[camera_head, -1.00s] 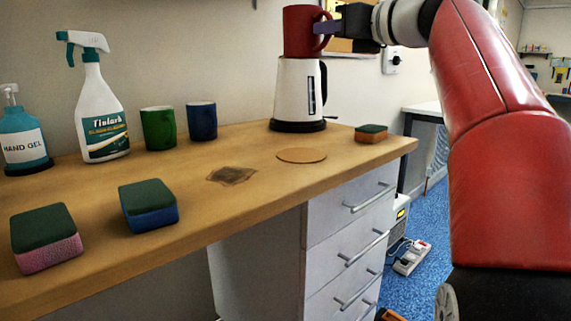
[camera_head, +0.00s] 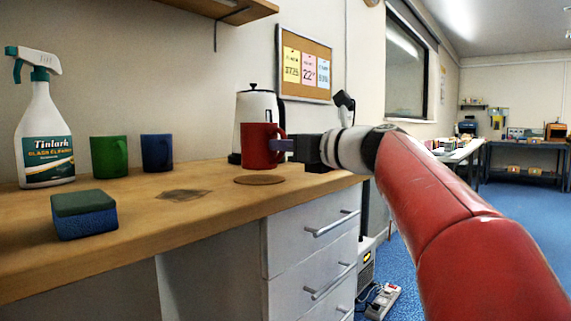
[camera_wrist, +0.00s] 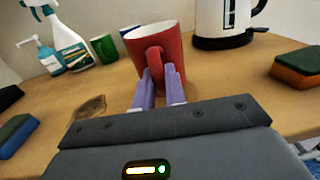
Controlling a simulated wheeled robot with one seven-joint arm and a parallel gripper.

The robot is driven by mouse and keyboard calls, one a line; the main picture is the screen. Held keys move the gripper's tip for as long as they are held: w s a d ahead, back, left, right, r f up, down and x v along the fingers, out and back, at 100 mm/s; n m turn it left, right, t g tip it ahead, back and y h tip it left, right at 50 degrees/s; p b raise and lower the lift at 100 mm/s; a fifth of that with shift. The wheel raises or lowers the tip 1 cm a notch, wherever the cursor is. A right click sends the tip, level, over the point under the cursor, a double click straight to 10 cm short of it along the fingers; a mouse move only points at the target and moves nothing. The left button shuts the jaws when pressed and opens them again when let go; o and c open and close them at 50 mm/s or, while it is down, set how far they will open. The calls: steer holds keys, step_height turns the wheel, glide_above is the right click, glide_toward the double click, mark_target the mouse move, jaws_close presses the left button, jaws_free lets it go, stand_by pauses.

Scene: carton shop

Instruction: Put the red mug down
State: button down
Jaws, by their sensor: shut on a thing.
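The red mug (camera_head: 258,147) is upright, with its handle toward my gripper (camera_head: 287,146). In the wrist view the purple fingers (camera_wrist: 160,88) are shut on the handle of the mug (camera_wrist: 165,45). In the head view the mug's bottom shows just above the round brown coaster (camera_head: 259,180) on the wooden counter (camera_head: 130,230). A small gap seems to lie between them. The coaster does not show in the wrist view.
A white kettle (camera_head: 254,105) stands behind the mug. Green (camera_head: 109,157) and blue (camera_head: 157,153) mugs, a spray bottle (camera_head: 44,130) and a blue-green sponge (camera_head: 84,214) are to the left. A dark stain (camera_head: 184,194) marks the counter. An orange-green sponge (camera_wrist: 298,68) lies at right.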

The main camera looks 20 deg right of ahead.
step_height(320, 180, down, 2)
steer(key=shift+f, duration=0.1)
steer(key=c, duration=1.5)
jaws_free()
steer(key=shift+o, duration=0.2)
steer(key=shift+r, duration=0.2)
steer(key=v, duration=1.2)
steer(key=shift+p, duration=0.3)
steer(key=shift+a+f, duration=0.1)
steer(key=shift+f, duration=0.05)
